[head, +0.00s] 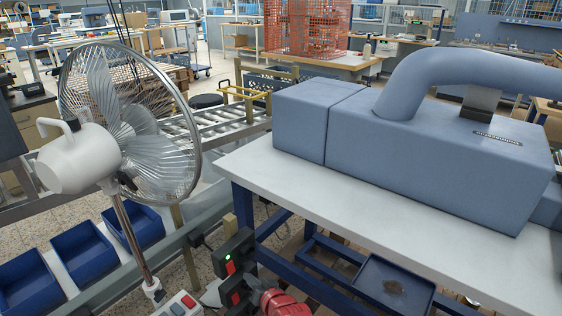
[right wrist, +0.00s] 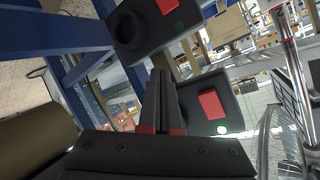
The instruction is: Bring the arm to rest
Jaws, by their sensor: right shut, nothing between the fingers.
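My right gripper (right wrist: 160,82) shows in the right wrist view with its two dark fingers together and nothing between them. Its fingers lie close to two black switch boxes, an upper one (right wrist: 135,30) and a lower one (right wrist: 222,108), each with a red button and a green light. I cannot tell whether they touch. In the head view, red and dark parts of my right gripper (head: 272,299) show at the bottom edge, beside the upper switch box (head: 228,257) and the lower one (head: 236,292). My left gripper is out of view.
A white table (head: 262,167) with a blue-grey machine (head: 400,140) and its thick duct stands at the right. The table's blue frame (head: 243,205) is close to the switch boxes.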

